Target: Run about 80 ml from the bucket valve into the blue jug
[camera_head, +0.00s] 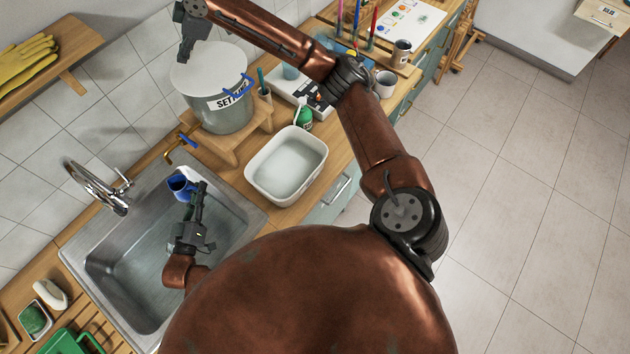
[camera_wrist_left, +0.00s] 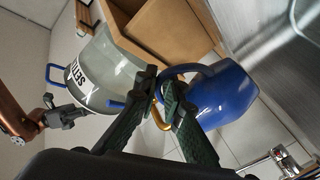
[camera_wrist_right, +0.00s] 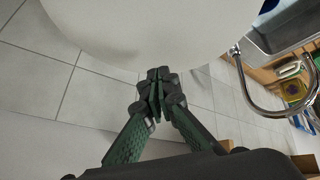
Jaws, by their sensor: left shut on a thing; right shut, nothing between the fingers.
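The blue jug (camera_head: 180,188) is in my left gripper (camera_head: 198,190), over the sink below the bucket's valve. In the left wrist view the fingers (camera_wrist_left: 167,88) are shut on the handle of the jug (camera_wrist_left: 228,97). The jug's inside and water level are hidden. The grey bucket (camera_head: 205,105) has a pale lid and stands on a wooden stand. Its brass valve (camera_head: 172,155) has a blue lever (camera_head: 188,140); no stream shows. My right gripper (camera_head: 186,52) is shut and empty near the lid's left edge; the right wrist view shows its closed fingertips (camera_wrist_right: 156,86) beside the lid (camera_wrist_right: 140,25).
The sink (camera_head: 130,270) has a chrome tap (camera_head: 100,188) on its wall side. A white basin (camera_head: 262,187) stands right of the sink. My right arm crosses above the counter.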

